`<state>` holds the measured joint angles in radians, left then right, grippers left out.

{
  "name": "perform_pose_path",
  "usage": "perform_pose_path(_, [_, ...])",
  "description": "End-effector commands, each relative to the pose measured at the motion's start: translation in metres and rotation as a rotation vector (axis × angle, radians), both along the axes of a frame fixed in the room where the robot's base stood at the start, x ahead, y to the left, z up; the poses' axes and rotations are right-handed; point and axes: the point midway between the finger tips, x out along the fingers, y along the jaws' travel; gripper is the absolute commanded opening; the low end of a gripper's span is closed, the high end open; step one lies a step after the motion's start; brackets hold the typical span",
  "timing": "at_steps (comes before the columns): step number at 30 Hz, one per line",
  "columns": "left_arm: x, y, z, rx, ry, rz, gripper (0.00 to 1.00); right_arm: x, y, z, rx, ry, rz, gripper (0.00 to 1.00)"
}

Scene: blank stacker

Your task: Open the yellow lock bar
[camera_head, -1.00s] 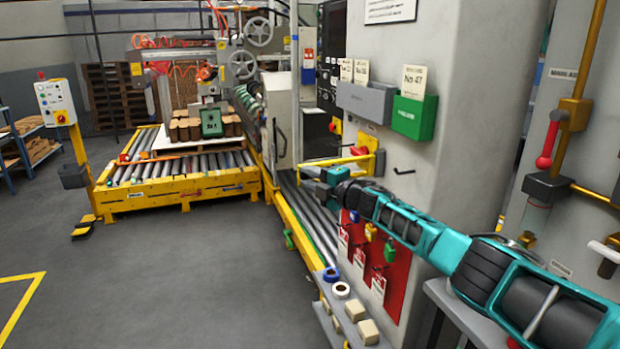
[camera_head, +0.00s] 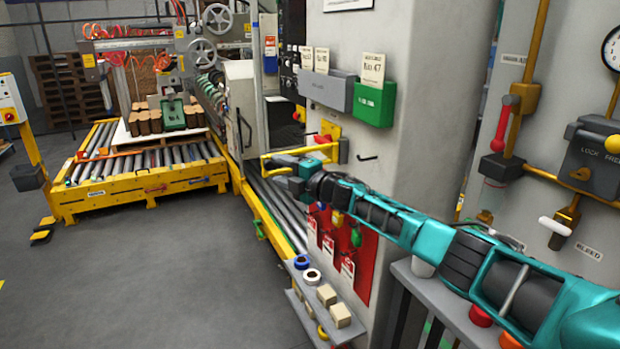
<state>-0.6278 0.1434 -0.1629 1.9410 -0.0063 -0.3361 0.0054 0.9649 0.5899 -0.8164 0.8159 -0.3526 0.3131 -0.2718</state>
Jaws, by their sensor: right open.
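The yellow lock bar (camera_head: 312,149) sticks out to the left from a yellow bracket on the side of the grey column. A red part (camera_head: 323,139) sits by its bracket. My right gripper (camera_head: 274,168) is at the bar's outer left end, just below it in the picture. Its jaws are open. I cannot tell whether the bar lies between the fingers or touches them. My teal right arm reaches in from the lower right. My left gripper is not in view.
Grey (camera_head: 327,91) and green (camera_head: 374,103) card holders hang on the column (camera_head: 430,80) above my arm. A red board (camera_head: 362,268) with padlocks and tags is below it. The roller conveyor (camera_head: 280,212) runs beneath the gripper. Open floor (camera_head: 170,260) lies left.

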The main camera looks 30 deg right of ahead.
Motion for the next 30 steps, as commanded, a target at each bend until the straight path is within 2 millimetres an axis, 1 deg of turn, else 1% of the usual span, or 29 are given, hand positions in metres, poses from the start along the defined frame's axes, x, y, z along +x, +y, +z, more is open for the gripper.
perform_pose_path(1, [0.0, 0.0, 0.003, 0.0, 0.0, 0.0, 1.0, -0.007, -0.004, 0.0, -0.002, 0.002, -0.001, 0.52])
perform_pose_path(6, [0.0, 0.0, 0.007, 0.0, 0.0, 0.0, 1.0, -0.029, -0.011, 0.0, -0.002, 0.002, 0.001, 0.52])
perform_pose_path(12, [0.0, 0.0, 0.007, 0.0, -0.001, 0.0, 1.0, -0.058, -0.022, -0.002, -0.001, 0.003, 0.0, 0.52])
perform_pose_path(18, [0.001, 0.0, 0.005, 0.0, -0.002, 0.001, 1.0, -0.083, -0.032, -0.002, -0.001, 0.002, 0.0, 0.52])
perform_pose_path(24, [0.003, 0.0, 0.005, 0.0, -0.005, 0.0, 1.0, -0.095, -0.036, 0.0, 0.001, 0.0, 0.001, 0.52])
perform_pose_path(30, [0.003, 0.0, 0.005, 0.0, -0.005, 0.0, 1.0, -0.096, -0.036, 0.001, 0.001, -0.001, 0.001, 0.52])
